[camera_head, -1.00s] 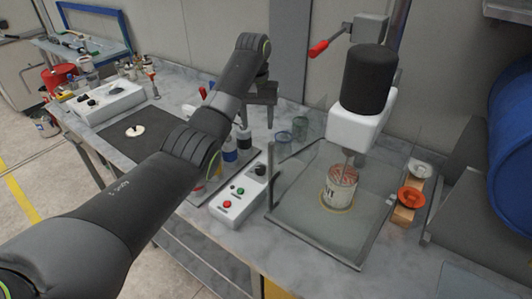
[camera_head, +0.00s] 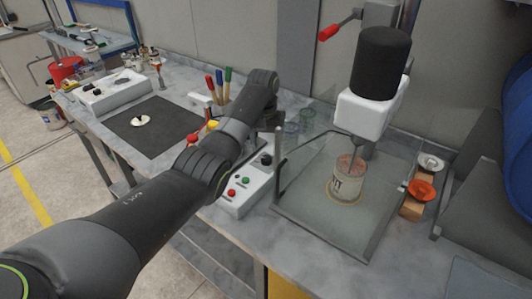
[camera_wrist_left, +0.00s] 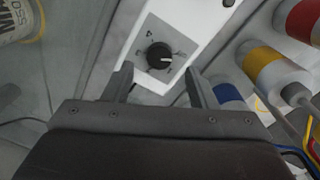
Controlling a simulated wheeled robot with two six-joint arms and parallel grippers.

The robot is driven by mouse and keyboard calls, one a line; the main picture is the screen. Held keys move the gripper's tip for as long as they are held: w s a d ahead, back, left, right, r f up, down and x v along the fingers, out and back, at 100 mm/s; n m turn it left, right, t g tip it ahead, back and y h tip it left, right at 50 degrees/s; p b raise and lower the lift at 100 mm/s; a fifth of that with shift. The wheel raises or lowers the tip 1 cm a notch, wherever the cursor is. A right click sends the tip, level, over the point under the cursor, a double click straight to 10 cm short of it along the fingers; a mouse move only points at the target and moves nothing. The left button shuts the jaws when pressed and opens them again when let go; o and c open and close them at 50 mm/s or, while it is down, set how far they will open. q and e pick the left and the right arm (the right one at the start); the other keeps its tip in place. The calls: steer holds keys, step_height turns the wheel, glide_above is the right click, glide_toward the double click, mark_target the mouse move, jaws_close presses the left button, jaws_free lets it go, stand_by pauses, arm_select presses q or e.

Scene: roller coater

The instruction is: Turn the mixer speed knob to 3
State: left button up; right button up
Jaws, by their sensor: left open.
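The speed knob (camera_head: 266,159) is a round black dial at the far end of a white control box (camera_head: 233,207), which also has red and green buttons. In the left wrist view the knob (camera_wrist_left: 159,56) sits on a grey dial plate, its white pointer line toward the right; the dial markings are too small to read. My left gripper (camera_wrist_left: 160,82) is open, its two fingers apart on either side below the knob in that picture. I see no contact with the knob. In the head view the forearm largely hides this gripper. My right gripper is not in view.
The mixer (camera_head: 372,110) stands right of the box, above a can (camera_head: 348,184) inside a clear guard (camera_head: 300,215). A black mat (camera_head: 150,128) lies to the left.

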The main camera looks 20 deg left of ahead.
mark_target(266, 158)
arm_select(q)
steer(key=shift+f, duration=2.15)
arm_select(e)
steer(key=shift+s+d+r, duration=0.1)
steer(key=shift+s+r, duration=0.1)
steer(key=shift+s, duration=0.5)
arm_select(q)
steer(key=shift+c, duration=0.4)
steer(key=c, duration=0.9)
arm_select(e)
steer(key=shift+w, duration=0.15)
